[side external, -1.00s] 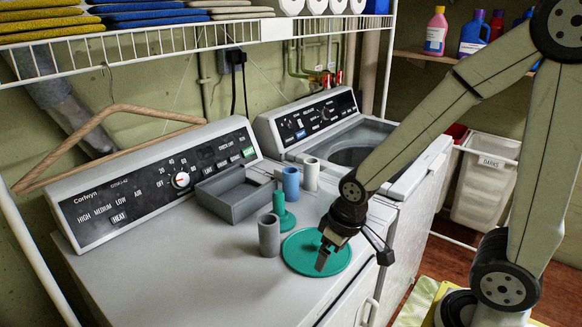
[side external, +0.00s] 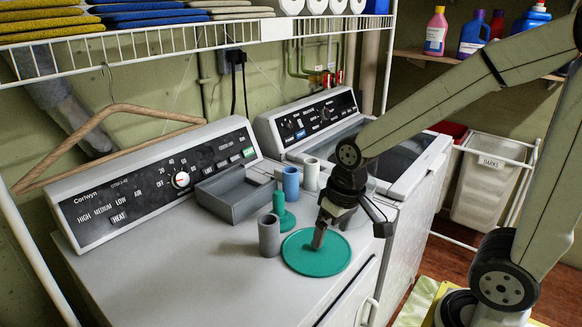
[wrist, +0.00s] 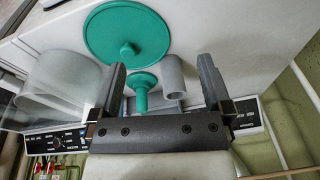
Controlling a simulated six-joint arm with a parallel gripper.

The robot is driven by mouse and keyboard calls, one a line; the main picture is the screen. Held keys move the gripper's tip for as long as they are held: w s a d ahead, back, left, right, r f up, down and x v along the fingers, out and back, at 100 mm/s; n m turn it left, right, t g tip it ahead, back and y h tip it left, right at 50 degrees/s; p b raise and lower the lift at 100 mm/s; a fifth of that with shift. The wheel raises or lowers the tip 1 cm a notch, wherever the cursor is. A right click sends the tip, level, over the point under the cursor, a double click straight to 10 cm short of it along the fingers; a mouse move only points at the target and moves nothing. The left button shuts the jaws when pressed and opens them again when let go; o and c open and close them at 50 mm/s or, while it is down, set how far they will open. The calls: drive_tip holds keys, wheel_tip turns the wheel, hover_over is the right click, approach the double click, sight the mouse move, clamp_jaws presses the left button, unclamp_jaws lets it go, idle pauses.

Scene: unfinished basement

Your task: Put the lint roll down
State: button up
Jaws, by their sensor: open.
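My gripper (side external: 319,238) is open and empty, low over the near right part of the dryer top. Its fingers also show in the wrist view (wrist: 161,65), spread apart with nothing between the tips. A flat green disc (side external: 325,262) lies on the dryer below it. Left of the disc stands an upright grey hollow roll (side external: 269,238). It shows in the wrist view (wrist: 174,82). Behind are a green post on a round foot (side external: 284,219), a blue roll (side external: 290,183) and a pale roll (side external: 311,175). I cannot tell which roll is the lint roll.
A grey open tray (side external: 236,195) sits against the dryer's panel (side external: 160,183). A wire shelf (side external: 190,40) hangs above. The front left of the dryer top is clear.

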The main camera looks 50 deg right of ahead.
drive_tip(key=w+d+m+t+y, duration=0.1)
drive_tip(key=w+d+m+y, duration=0.4)
drive_tip(key=w+m, duration=0.4)
drive_tip(key=w+d+m+t+y, duration=0.1)
drive_tip(key=w+d+m+y, duration=0.2)
drive_tip(key=w+m+y, duration=0.65)
drive_tip(key=m+h, duration=0.2)
approach(261, 228)
drive_tip(key=shift+n, duration=0.25)
drive_tip(key=shift+d+f+x, duration=0.1)
drive_tip(key=shift+f+x, duration=0.05)
drive_tip(key=shift+x, duration=1.15)
drive_tip(key=shift+d+f+x, duration=0.1)
drive_tip(key=shift+f+x, duration=0.05)
drive_tip(key=shift+x, duration=1.15)
drive_tip(key=shift+d+f+x, duration=0.1)
drive_tip(key=shift+f+x, duration=0.05)
drive_tip(key=shift+x, duration=1.2)
drive_tip(key=shift+w, duration=0.2)
drive_tip(key=c, duration=1.3)
drive_tip(key=shift+r, duration=0.15)
